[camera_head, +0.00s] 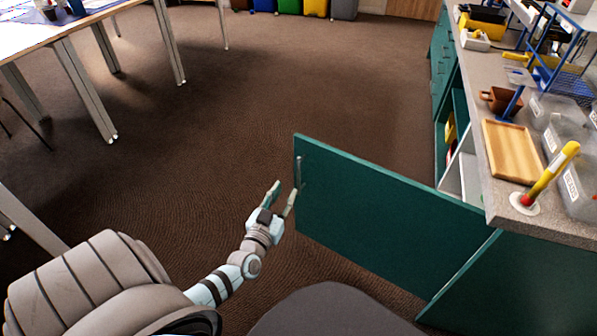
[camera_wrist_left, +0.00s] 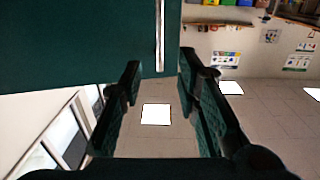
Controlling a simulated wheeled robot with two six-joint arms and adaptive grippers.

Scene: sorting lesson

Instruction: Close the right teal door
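The teal door (camera_head: 390,210) stands wide open, jutting out from the counter cabinet (camera_head: 520,275) on the right. A slim metal handle (camera_head: 299,172) is upright near the door's free edge. My left gripper (camera_head: 284,190) is just left of the handle, with its fingers apart and empty. In the left wrist view, the handle (camera_wrist_left: 160,35) lies ahead of and between the spread fingertips of my left gripper (camera_wrist_left: 160,68), and the door (camera_wrist_left: 70,45) fills the upper left. I see no contact between fingers and handle. My right gripper is not in view.
Open shelves show behind the door. A table (camera_head: 60,30) stands at upper left. The brown floor (camera_head: 200,130) left of the door is clear.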

